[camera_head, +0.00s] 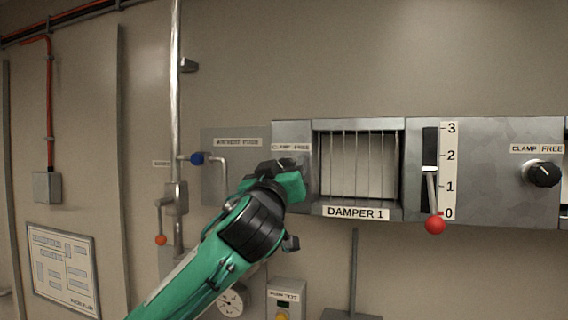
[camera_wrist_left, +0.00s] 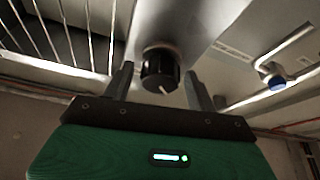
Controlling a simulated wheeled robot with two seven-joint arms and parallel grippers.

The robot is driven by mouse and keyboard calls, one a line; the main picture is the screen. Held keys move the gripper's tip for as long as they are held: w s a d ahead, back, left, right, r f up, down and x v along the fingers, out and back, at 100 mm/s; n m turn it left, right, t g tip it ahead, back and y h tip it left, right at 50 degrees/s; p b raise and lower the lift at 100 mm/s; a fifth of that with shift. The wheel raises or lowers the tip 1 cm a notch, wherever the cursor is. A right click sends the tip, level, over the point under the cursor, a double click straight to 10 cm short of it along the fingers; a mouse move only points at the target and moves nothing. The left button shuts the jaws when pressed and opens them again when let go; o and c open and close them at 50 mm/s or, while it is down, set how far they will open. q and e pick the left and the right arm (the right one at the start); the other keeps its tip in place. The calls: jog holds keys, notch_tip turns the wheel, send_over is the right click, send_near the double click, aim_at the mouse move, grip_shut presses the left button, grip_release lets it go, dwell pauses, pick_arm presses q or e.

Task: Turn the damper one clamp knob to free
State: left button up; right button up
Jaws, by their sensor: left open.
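The damper one unit (camera_head: 312,208) is a grey wall box with a grille, marked DAMPER 1. A CLAMP FREE label (camera_head: 291,147) is on its left panel. In the left wrist view the black round clamp knob (camera_wrist_left: 160,70) with a white pointer line stands out from the panel. My left gripper (camera_head: 285,172) is at this left panel and largely covers the knob in the head view. In the wrist view its two dark fingers (camera_wrist_left: 158,82) stand open, one on each side of the knob, with gaps that look clear. My right gripper is not in view.
A second black knob (camera_head: 543,174) with a CLAMP FREE label is at the far right. Left of my gripper are a blue-handled valve (camera_head: 197,159) and a vertical pipe (camera_head: 175,80).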

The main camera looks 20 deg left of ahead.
pick_arm(q)
jog(key=shift+c, duration=0.3)
jog(key=c, duration=0.9)
